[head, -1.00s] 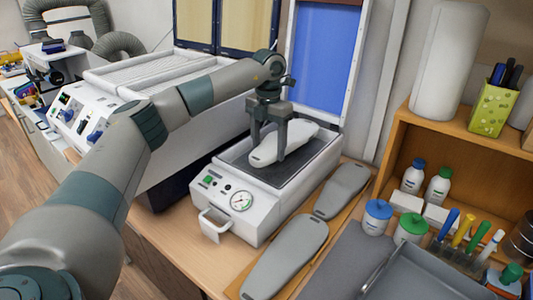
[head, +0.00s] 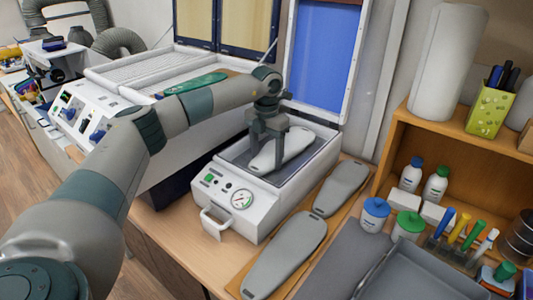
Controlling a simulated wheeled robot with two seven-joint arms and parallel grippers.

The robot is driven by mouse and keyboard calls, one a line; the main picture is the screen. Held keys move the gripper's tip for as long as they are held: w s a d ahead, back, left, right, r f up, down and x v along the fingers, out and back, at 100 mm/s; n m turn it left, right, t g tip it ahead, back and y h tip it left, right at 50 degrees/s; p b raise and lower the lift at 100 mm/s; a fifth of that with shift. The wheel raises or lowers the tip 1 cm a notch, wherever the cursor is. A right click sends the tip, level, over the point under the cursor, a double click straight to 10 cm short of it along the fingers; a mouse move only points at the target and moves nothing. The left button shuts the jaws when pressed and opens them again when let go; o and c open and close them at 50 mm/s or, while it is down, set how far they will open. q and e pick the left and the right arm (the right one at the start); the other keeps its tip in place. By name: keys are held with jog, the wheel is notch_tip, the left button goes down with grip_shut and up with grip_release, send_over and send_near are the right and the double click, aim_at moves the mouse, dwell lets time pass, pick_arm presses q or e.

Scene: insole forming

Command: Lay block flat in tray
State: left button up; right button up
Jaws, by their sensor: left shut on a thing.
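A white, insole-shaped block (head: 297,142) is in the dark recessed tray of a white machine (head: 262,200) with a gauge and a front handle. It lies lengthwise in the recess and looks roughly level. I cannot tell whether its whole underside touches the tray floor. My left gripper (head: 267,148) comes down from above and is shut across the middle of the block. The fingers hide part of the block's middle. My right gripper is out of view.
The machine's blue-lined lid (head: 325,60) stands open behind. Two grey insole shapes (head: 285,255) (head: 340,190) lie on a board to the right. A grey tray (head: 420,275) is at lower right. A green insole shape (head: 196,83) lies on the larger machine behind my arm.

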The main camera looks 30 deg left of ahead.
pick_arm(q)
jog(key=o, duration=1.4)
jog(key=shift+o, duration=0.2)
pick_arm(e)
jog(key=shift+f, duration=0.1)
pick_arm(q)
jog(key=shift+r+b, duration=0.3)
jog(key=shift+r, duration=0.2)
notch_tip(320, 180, up, 6)
jog(key=b, duration=0.2)
jog(key=shift+r+b, duration=0.2)
jog(key=shift+b, duration=0.1)
notch_tip(320, 180, up, 5)
jog(key=shift+f+b, duration=0.15)
jog(key=shift+b, duration=0.35)
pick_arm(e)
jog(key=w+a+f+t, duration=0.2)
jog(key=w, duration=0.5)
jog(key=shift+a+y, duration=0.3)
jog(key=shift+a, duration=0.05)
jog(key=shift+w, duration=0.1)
